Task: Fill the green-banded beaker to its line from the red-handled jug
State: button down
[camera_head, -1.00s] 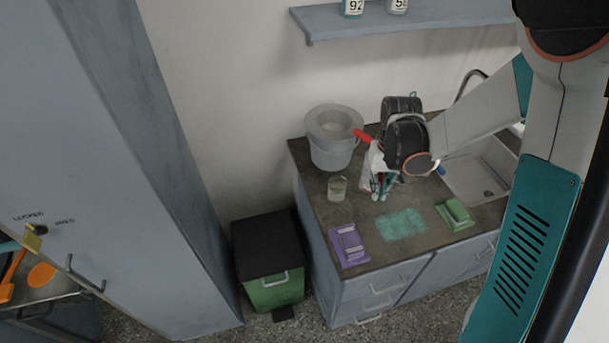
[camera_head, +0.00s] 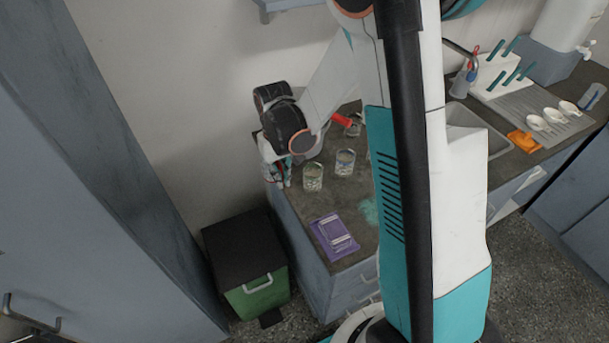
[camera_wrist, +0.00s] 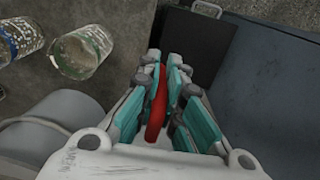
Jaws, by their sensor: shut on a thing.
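My gripper (camera_head: 280,172) is at the left end of the counter. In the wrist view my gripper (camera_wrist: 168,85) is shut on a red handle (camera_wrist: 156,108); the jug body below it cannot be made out. The green-banded beaker (camera_head: 312,178) stands upright on the counter, right of my gripper and apart from it; it also shows in the wrist view (camera_wrist: 80,52). Its fill level is unclear. A blue-banded beaker (camera_head: 345,163) stands just right of it, and at the upper left of the wrist view (camera_wrist: 20,38).
Another red handle (camera_head: 342,119) shows behind my gripper. A purple pack (camera_head: 334,236) lies at the counter front. A dark-lidded green bin (camera_head: 262,292) stands on the floor. The sink (camera_head: 490,130) is to the right.

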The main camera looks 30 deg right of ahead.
jog(key=f+b, duration=0.1)
jog(key=f, duration=0.1)
jog(key=f+b, duration=0.1)
jog(key=shift+w+a+f+m+b, duration=0.25)
jog(key=shift+w+a+m+b, duration=0.05)
jog(key=w+a+f+m+b, duration=0.1)
jog(key=w+a+m, duration=0.5)
jog(key=m, duration=1.5)
jog(key=shift+w+m+b, duration=0.4)
jog(key=shift+w+b, duration=0.45)
jog(key=shift+w, duration=0.2)
jog(key=shift+f, duration=0.1)
jog(key=shift+d, duration=0.2)
